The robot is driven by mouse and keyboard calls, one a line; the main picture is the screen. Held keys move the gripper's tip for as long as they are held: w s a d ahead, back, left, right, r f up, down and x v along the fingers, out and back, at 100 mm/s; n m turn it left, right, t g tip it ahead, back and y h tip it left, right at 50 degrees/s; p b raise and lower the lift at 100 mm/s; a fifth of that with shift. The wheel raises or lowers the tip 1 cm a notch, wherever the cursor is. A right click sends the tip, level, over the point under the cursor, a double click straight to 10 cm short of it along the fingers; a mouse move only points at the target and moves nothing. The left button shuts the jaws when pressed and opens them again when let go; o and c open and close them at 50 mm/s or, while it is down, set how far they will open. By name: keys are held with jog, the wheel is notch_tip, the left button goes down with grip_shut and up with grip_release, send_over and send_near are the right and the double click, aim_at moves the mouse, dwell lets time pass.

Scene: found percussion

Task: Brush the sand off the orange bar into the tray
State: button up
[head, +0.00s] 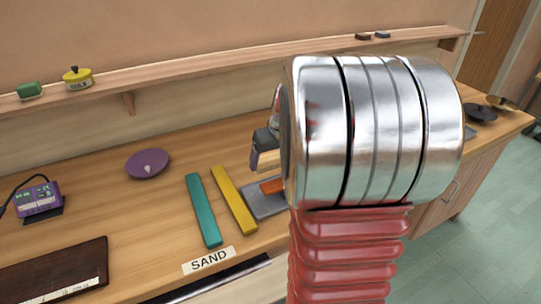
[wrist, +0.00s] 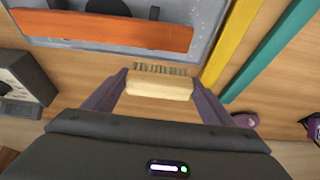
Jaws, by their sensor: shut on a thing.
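My gripper (wrist: 159,82) is shut on a brush (wrist: 160,88) with a pale wooden handle and short bristles pointing at the orange bar. The orange bar (wrist: 100,29) lies across the top left of the wrist view, over the grey tray (wrist: 203,22), with a visible gap between it and the bristles. Small pale specks show on the tray; I cannot make out sand on the bar. In the head view the brush (head: 265,161) hangs above the bar (head: 272,186) and tray (head: 257,205); my arm hides their right side.
A yellow bar (head: 234,200) and a teal bar (head: 204,210) lie just left of the tray. A SAND label (head: 209,261) is at the bench's front edge. A purple dish (head: 147,163), a purple device (head: 38,200) and a dark board (head: 52,270) are farther left.

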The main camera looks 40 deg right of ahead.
aim_at(273, 169)
jog(key=shift+f, duration=1.6)
jog(key=shift+s, duration=0.1)
jog(key=shift+s+a+r, duration=0.1)
jog(key=shift+s+a, duration=0.05)
jog(key=shift+s, duration=0.35)
jog(key=shift+s+a, duration=0.25)
jog(key=shift+s, duration=0.6)
jog(key=shift+s+a, duration=0.25)
jog(key=shift+s, duration=0.65)
jog(key=shift+s+a, duration=0.25)
jog(key=shift+s, duration=0.6)
notch_tip(273, 169, up, 5)
